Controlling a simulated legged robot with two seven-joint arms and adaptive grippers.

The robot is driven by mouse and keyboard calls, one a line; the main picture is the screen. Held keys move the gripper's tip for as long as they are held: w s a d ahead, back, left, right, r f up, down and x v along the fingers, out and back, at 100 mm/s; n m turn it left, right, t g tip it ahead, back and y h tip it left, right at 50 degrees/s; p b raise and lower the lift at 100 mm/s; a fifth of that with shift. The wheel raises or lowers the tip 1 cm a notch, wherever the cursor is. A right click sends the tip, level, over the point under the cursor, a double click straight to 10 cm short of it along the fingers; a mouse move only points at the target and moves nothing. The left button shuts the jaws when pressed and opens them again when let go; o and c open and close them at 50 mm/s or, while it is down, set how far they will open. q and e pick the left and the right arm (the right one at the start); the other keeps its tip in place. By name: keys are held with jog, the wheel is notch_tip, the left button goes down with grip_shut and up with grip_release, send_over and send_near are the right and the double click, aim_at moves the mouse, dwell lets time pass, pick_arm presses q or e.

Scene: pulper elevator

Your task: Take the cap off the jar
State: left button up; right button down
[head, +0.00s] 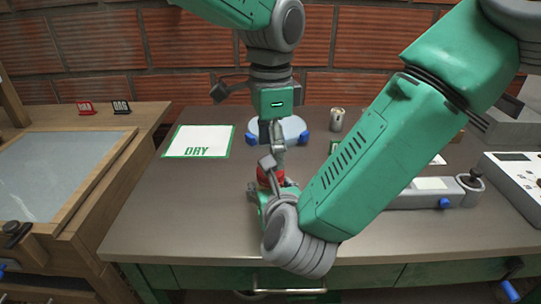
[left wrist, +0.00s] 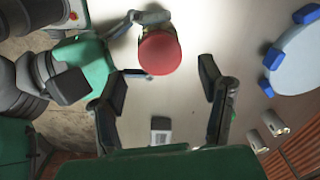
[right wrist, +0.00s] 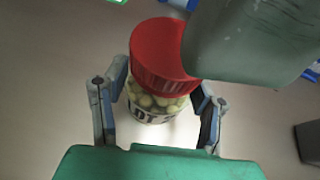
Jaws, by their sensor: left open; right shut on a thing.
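The jar (right wrist: 155,106) is clear, holds pale round pieces and has dark lettering. Its red cap (right wrist: 158,50) is on top, and the cap also shows in the head view (head: 269,174) and left wrist view (left wrist: 159,52). My right gripper (right wrist: 158,98) is shut on the jar, one finger on each side below the cap. In the head view my right arm hides most of the jar. My left gripper (left wrist: 165,85) is open and empty, above the cap. The cap lies beyond its spread fingertips, apart from them as far as I can tell. A grey-green part covers the cap's right side in the right wrist view.
A white round plate with blue clamps (head: 291,128) stands behind the jar. A DRY mat (head: 198,141) lies left, a small can (head: 337,119) back right. A grey device (head: 425,195) and white box (head: 518,178) stand right. The table's front left is clear.

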pick_arm(q)
jog(key=r+m, duration=0.2)
jog(key=m, duration=0.2)
jog(key=shift+d+r+m, duration=0.3)
jog(key=shift+r+m, duration=0.1)
jog(key=shift+a+r+m, duration=0.1)
jog(key=shift+r+m, duration=0.2)
jog(key=shift+m, duration=0.4)
jog(key=shift+a+m, duration=0.1)
jog(key=shift+m, duration=0.4)
jog(key=shift+a+f, duration=0.1)
jog(key=shift+f, duration=0.25)
notch_tip(320, 180, down, 8)
jog(key=shift+r, duration=0.25)
jog(key=shift+c, duration=0.4)
